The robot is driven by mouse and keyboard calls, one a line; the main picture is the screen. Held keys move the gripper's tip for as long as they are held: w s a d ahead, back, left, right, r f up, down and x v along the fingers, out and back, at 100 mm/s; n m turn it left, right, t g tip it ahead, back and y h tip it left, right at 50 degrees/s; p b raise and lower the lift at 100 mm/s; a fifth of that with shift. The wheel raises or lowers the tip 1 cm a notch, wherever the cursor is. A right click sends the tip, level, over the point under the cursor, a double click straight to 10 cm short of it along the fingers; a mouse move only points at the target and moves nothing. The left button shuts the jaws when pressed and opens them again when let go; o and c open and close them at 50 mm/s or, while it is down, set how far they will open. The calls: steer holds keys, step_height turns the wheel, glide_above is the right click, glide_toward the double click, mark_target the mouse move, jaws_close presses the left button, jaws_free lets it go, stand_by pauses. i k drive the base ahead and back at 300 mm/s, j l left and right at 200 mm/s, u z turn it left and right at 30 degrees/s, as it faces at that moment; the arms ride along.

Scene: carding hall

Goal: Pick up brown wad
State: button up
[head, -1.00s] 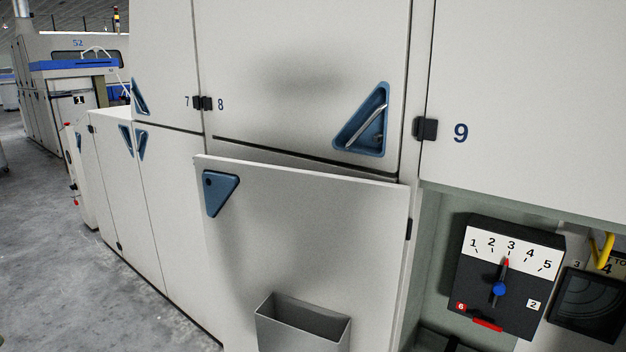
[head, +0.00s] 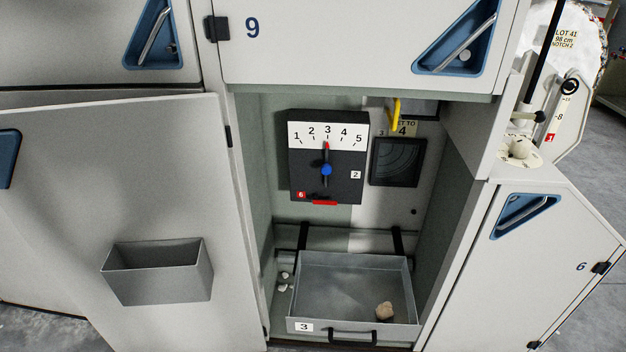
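The brown wad (head: 384,310) is a small tan-brown lump. It lies in the front right part of the grey metal drawer (head: 330,275) marked 3, on the drawer's floor. The drawer stands at the bottom of an open cabinet compartment, with a black handle on its front. My gripper is not in view.
An open door with a grey bin (head: 158,272) is at left. A black dial box (head: 326,155), its pointer at 3, and a dark square panel (head: 398,162) are above the drawer. Small pale tufts (head: 284,282) lie left of it. Door 6 (head: 540,270) is at right.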

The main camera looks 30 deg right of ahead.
mark_target(385, 311)
steer(key=z, duration=1.35)
steer(key=k+j+z, duration=0.1)
steer(key=j, duration=0.3)
steer(key=k+j+z, duration=0.15)
steer(key=j, duration=0.25)
steer(key=k+j+z, duration=0.1)
steer(key=j, duration=0.3)
steer(key=j+z, duration=0.1)
steer(key=j, duration=0.25)
steer(key=i+j, duration=0.2)
steer(key=i, duration=0.15)
steer(key=i+j, duration=0.2)
steer(key=i, duration=0.15)
